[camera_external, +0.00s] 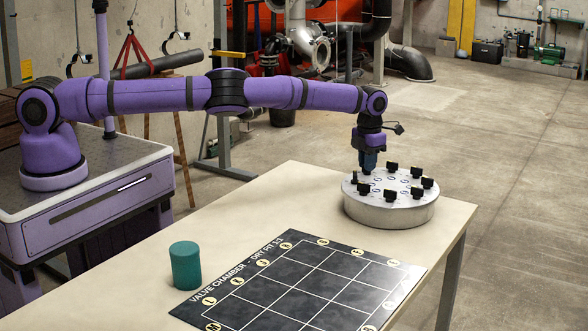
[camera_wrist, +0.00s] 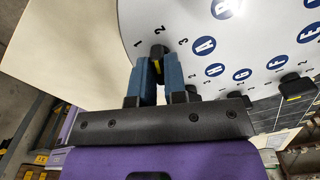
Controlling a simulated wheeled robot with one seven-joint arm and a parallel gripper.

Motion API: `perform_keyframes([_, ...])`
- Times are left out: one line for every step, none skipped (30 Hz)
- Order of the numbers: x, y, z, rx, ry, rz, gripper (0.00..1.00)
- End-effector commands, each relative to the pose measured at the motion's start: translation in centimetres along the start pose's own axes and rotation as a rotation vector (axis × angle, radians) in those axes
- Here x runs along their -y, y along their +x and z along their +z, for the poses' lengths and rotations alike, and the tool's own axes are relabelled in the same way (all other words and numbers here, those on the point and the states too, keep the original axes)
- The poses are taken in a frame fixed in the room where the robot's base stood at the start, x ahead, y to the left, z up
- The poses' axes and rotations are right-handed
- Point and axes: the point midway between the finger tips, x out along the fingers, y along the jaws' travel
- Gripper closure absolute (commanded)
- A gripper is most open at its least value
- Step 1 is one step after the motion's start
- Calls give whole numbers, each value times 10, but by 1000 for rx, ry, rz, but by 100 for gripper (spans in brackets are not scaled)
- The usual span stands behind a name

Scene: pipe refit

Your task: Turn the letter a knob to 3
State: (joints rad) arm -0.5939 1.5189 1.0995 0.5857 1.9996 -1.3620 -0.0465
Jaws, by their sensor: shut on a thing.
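The round white-topped drum (camera_external: 390,213) stands on the table with several black knobs around its rim. Its top fills the upper part of the wrist view (camera_wrist: 255,60), with blue letter discs and number marks. The letter A disc (camera_wrist: 204,46) lies beside the marks 1, 2 and 3. The black letter A knob (camera_wrist: 158,51) sits below these marks, between the blue fingers of my gripper (camera_wrist: 155,75). My gripper, pointing down at the drum's back left in the external view (camera_external: 368,164), is shut on this knob. I cannot tell which number the knob points to.
Neighbouring black knobs (camera_wrist: 293,86) stand near the fingers along the rim. A dark gridded mat (camera_external: 300,285) and a teal cylinder (camera_external: 185,266) are on the table (camera_external: 240,225) in front and to the left. The tabletop left of the drum is clear.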

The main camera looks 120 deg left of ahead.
Motion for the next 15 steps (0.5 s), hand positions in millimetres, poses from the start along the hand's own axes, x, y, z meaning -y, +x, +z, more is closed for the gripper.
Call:
perform_keyframes([0,-1,0,2,44,-1,100])
perform_keyframes([0,-1,0,2,73,-1,100])
perform_keyframes([0,-1,0,2,111,-1,100])
perform_keyframes([0,-1,0,2,139,-1,100])
perform_keyframes([0,-1,0,2,168,-1,100])
perform_keyframes([0,-1,0,2,206,-1,100])
perform_keyframes([0,-1,0,2,234,-1,100])
perform_keyframes([0,-1,0,2,263,-1,100])
perform_keyframes([0,-1,0,2,300,-1,100])
perform_keyframes([1,-1,0,2,329,-1,100])
perform_keyframes([1,-1,0,2,358,-1,100])
perform_keyframes([1,-1,0,2,395,-1,100])
perform_keyframes([1,-1,0,2,424,-1,100])
perform_keyframes([1,-1,0,2,453,-1,100])
perform_keyframes([0,-1,0,2,490,-1,100])
